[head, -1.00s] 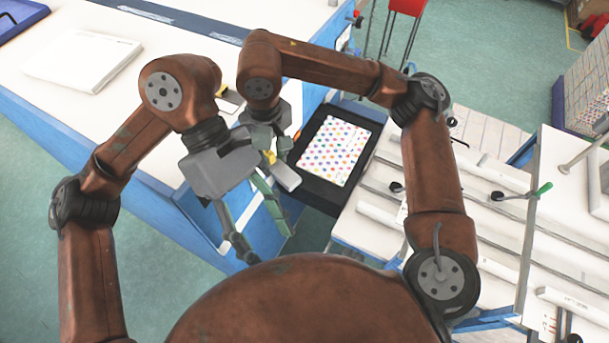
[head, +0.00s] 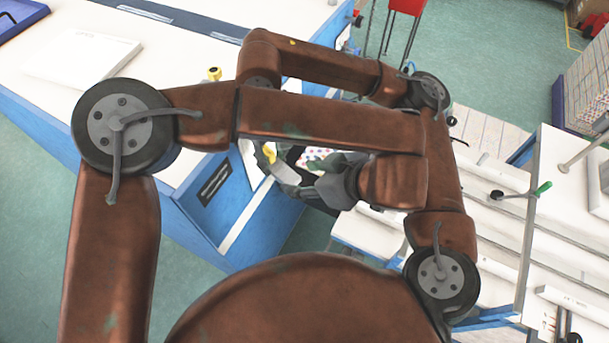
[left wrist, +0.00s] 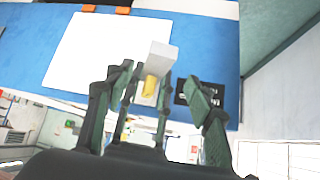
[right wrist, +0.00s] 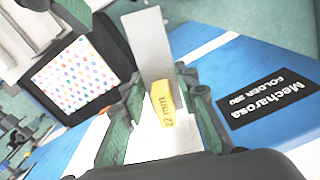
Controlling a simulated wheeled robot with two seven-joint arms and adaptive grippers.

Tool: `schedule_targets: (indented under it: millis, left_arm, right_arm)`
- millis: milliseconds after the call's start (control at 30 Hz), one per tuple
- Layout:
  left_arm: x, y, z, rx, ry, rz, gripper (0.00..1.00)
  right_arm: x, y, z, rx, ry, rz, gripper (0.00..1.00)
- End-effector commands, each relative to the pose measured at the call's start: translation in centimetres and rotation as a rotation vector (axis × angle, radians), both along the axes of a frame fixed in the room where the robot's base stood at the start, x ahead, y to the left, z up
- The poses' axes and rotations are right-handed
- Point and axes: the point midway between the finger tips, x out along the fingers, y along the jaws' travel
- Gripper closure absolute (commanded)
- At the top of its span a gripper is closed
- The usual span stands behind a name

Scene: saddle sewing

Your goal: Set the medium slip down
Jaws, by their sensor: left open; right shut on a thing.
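The medium slip (right wrist: 155,50) is a pale flat strip with a yellow block marked "22 mm". In the right wrist view it stands between the fingers of my right gripper (right wrist: 160,88), which is shut on it. In the head view the slip (head: 286,173) shows below my left arm, while my right gripper is mostly hidden behind that arm. My left gripper (head: 277,170) is open, its fingers around the slip's end. In the left wrist view the slip (left wrist: 161,56) is between the spread left fingers; I cannot tell whether they touch it.
A white table with blue sides (head: 50,85) holds a white flat box (head: 85,60) and a yellow-topped piece (head: 214,73). A black tray (right wrist: 112,45) with dotted fabric (right wrist: 75,75) lies beside the table. My left arm crosses in front of my right arm.

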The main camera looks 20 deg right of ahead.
Motion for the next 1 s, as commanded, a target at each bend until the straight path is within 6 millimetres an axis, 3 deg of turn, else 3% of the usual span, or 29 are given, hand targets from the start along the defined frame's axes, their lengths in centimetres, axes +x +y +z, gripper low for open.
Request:
schedule_targets:
  millis: [500,867,1000]
  left_arm:
    - [4.1,2.0,-4.6,-0.001,0.002,0.000,0.51]
    - [4.5,2.2,-5.1,-0.001,0.003,-0.001,0.51]
    - [4.5,2.2,-5.1,-0.001,0.003,-0.001,0.58]
  right_arm:
    - [0.0,0.0,0.0,0.000,0.000,0.000,0.99]
    - [0.0,0.0,0.0,0.000,0.000,0.000,0.99]
    - [0.0,0.0,0.0,0.000,0.000,0.000,0.99]
